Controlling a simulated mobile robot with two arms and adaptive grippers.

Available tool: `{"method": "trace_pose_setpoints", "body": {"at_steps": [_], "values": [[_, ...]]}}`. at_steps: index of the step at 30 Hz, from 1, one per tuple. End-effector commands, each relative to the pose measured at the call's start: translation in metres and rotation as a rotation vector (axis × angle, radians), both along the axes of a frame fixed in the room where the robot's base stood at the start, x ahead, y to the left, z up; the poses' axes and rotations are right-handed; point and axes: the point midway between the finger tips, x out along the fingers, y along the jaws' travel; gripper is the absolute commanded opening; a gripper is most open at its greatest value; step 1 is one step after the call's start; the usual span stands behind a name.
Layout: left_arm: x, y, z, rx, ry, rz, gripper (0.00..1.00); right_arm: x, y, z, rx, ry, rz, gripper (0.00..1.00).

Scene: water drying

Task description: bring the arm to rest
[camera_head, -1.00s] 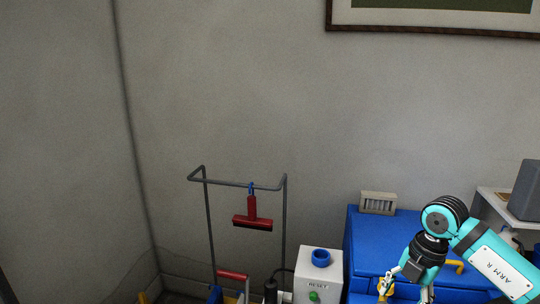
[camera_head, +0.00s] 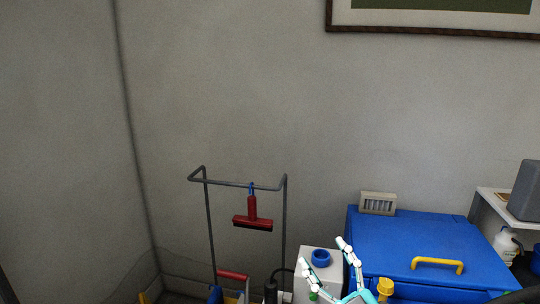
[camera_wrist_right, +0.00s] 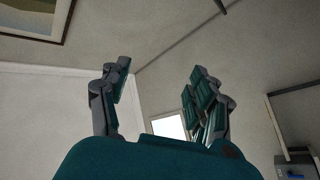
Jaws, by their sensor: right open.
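My right gripper (camera_head: 325,255) is at the bottom of the head view, its two white fingers spread and pointing up. It appears in front of the white box with a blue ring on top and the left edge of the blue chest. In the right wrist view the fingers of my right gripper (camera_wrist_right: 160,95) are apart with nothing between them. My left gripper is in neither view.
A blue chest (camera_head: 400,235) with a yellow handle (camera_head: 438,263) stands at right. A white box (camera_head: 332,262) with a blue ring (camera_head: 320,258) is beside it. A red squeegee (camera_head: 252,216) hangs on a grey frame (camera_head: 208,225).

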Motion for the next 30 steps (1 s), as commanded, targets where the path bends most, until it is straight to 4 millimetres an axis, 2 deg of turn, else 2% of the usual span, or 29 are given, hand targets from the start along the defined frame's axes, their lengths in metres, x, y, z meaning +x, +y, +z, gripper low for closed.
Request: {"method": "trace_pose_setpoints", "body": {"at_steps": [1,3,5,6,9,12,18,27,30], "values": [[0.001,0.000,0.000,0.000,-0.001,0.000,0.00,-0.001,-0.025,-0.027,0.069,0.129,-0.120,0.62],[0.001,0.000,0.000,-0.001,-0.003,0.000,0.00,-0.007,-0.057,-0.070,0.127,0.324,-0.272,0.62],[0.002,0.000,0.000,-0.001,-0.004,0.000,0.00,-0.021,-0.078,-0.108,0.151,0.490,-0.373,0.62],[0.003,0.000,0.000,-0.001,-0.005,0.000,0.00,-0.034,-0.089,-0.134,0.157,0.604,-0.427,0.62],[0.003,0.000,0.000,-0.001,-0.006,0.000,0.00,-0.075,-0.105,-0.191,0.150,0.871,-0.519,0.62],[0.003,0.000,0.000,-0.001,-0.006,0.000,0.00,-0.116,-0.110,-0.231,0.126,1.082,-0.557,0.62],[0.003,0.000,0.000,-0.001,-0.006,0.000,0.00,-0.184,-0.109,-0.274,0.071,1.379,-0.563,0.62],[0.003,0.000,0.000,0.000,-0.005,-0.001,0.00,-0.271,-0.098,-0.302,-0.009,1.708,-0.501,0.62],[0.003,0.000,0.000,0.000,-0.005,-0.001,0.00,-0.261,-0.097,-0.331,-0.016,1.711,-0.504,0.62]]}}
